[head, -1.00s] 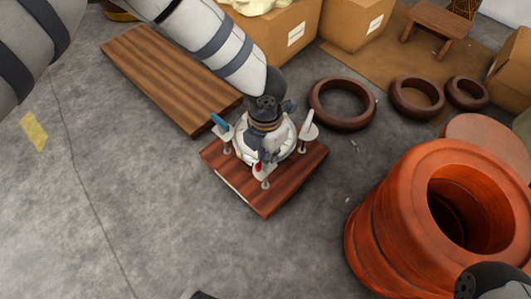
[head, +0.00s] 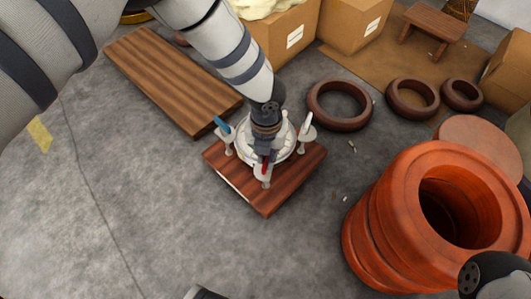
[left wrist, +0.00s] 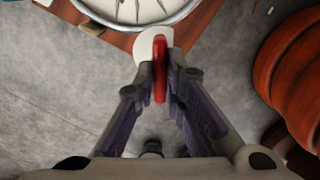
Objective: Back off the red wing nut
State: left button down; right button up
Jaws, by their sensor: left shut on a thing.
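The red wing nut (head: 265,169) sits at the front corner of the wooden board (head: 262,203), over a white clamp plate. It also shows in the left wrist view, where its red wing (left wrist: 160,66) stands upright between the two fingers. My left gripper (head: 264,156) reaches down from above and is shut on it. In the left wrist view the fingertips (left wrist: 161,80) flank the wing on both sides. A blue wing nut (head: 221,125) and a white one (head: 307,122) stand at the other clamps around a round white drumhead (head: 285,143).
A large orange-brown drum shell (head: 385,230) stands at the right. Dark rings (head: 340,104) lie behind, near cardboard boxes (head: 352,25). A striped plank (head: 170,80) lies at the back left. The grey floor at the left front is clear.

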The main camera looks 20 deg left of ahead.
pick_arm(q)
jog(key=n+p, duration=0.1)
jog(key=n, duration=0.3)
jog(key=shift+n, duration=0.3)
jog(key=n+p, duration=0.1)
jog(key=n, duration=0.3)
jog(key=shift+n, duration=0.3)
jog(key=n+p, duration=0.1)
jog(key=n, duration=0.4)
jog(key=shift+s, duration=0.1)
jog(key=shift+n, duration=2.1)
pick_arm(e)
jog(key=shift+w+r+t, duration=0.2)
jog(key=shift+w+r, duration=0.2)
jog(key=shift+r, duration=0.25)
jog(key=shift+w+r+t, duration=0.2)
jog(key=shift+w+r, duration=0.15)
jog(key=shift+r, duration=0.25)
pick_arm(q)
jog(key=shift+n, duration=0.3)
jog(key=c, duration=1.7)
grip_release()
jog(key=shift+o, duration=0.2)
jog(key=shift+p, duration=0.3)
